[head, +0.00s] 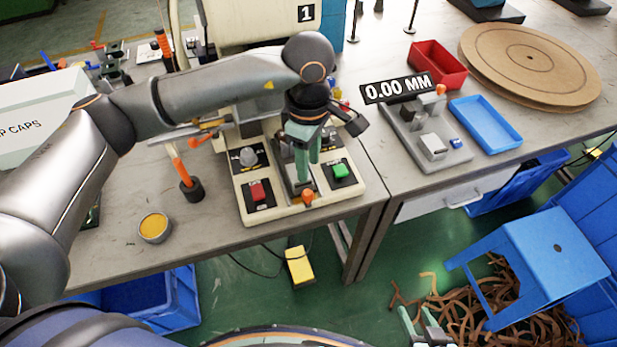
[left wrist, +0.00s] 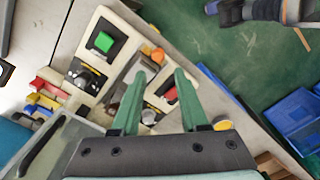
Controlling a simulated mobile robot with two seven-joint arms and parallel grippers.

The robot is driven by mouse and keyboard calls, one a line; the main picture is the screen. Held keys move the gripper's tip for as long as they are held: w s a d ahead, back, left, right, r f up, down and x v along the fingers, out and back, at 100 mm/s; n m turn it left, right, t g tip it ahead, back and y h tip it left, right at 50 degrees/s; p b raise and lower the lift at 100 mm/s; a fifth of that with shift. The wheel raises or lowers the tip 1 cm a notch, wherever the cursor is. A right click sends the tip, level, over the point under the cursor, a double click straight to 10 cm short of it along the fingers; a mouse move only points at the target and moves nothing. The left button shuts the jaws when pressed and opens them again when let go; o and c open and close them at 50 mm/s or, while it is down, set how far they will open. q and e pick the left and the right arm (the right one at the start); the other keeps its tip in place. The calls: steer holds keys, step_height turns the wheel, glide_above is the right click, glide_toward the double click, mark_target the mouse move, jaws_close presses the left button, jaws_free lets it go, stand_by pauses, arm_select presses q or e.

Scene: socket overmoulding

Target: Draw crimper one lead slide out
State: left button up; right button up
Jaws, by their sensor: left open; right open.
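Crimper one (head: 256,210), a cream machine marked 1, stands near the bench's front edge. Its lead slide (head: 294,187) is a grey strip between the red and green buttons, with an orange knob (head: 308,196) at its front end. The knob also shows in the left wrist view (left wrist: 157,54), just beyond the fingertips. My left gripper (head: 307,170) is open and points down over the slide, behind the knob, with nothing visibly held. Its green fingers (left wrist: 160,74) hide part of the slide. My right gripper (head: 422,322) is open and empty, low in the head view, away from the bench.
The red button (head: 258,192) and green button (head: 340,170) flank the slide. An orange-handled tool (head: 183,172) and a yellow-filled tin (head: 154,227) stand left.

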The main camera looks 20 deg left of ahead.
arm_select(q)
step_height(320, 180, up, 2)
steer(key=shift+r, duration=0.2)
stand_by(0.4)
